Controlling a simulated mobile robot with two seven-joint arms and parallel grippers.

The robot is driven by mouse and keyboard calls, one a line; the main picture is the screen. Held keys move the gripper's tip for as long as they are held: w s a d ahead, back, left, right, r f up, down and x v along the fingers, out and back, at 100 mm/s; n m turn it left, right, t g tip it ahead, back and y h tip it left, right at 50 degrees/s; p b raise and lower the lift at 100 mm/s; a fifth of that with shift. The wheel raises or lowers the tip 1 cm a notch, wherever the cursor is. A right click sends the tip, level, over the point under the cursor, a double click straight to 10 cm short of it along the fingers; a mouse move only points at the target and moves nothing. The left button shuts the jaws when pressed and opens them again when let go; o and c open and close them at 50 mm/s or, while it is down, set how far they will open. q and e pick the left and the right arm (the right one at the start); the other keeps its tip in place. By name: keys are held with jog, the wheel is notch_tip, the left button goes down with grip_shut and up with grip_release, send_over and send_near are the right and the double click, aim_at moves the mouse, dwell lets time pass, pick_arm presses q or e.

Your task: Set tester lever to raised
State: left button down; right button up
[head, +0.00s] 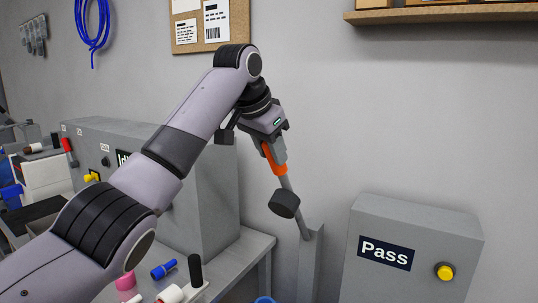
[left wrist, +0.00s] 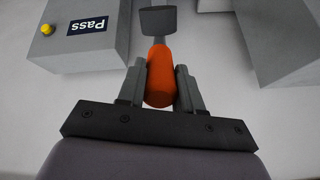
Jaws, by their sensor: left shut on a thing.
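The tester lever is a grey rod with an orange grip (head: 278,166) at its upper end and a dark block (head: 285,204) partway down. It rises from a narrow grey post (head: 310,262) and leans up and to the left in the head view. My left gripper (head: 272,152) is shut on the orange grip from above. In the left wrist view the orange grip (left wrist: 160,78) sits between both fingers, with the dark block (left wrist: 158,20) beyond it. A grey tester box (head: 410,250) with a "Pass" display (head: 386,252) and a yellow button stands right of the post. My right gripper is not in view.
A grey machine (head: 205,200) on a bench stands left of the lever, partly behind my left arm. Coloured spools (head: 163,269) and a black peg (head: 195,272) are at the bottom. A shelf (head: 440,14) hangs at upper right. The wall above the tester box is clear.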

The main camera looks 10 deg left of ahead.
pick_arm(q)
jog(key=shift+w+r, duration=0.1)
jog(key=shift+r, duration=0.3)
jog(key=c, duration=0.8)
grip_release()
jog(key=shift+w+d, duration=0.1)
jog(key=shift+o, duration=0.2)
jog(key=shift+w+d+f, duration=0.1)
jog(key=shift+w+f, duration=0.05)
jog(key=shift+f, duration=0.05)
jog(key=b+v, duration=0.1)
jog(key=v, duration=0.6)
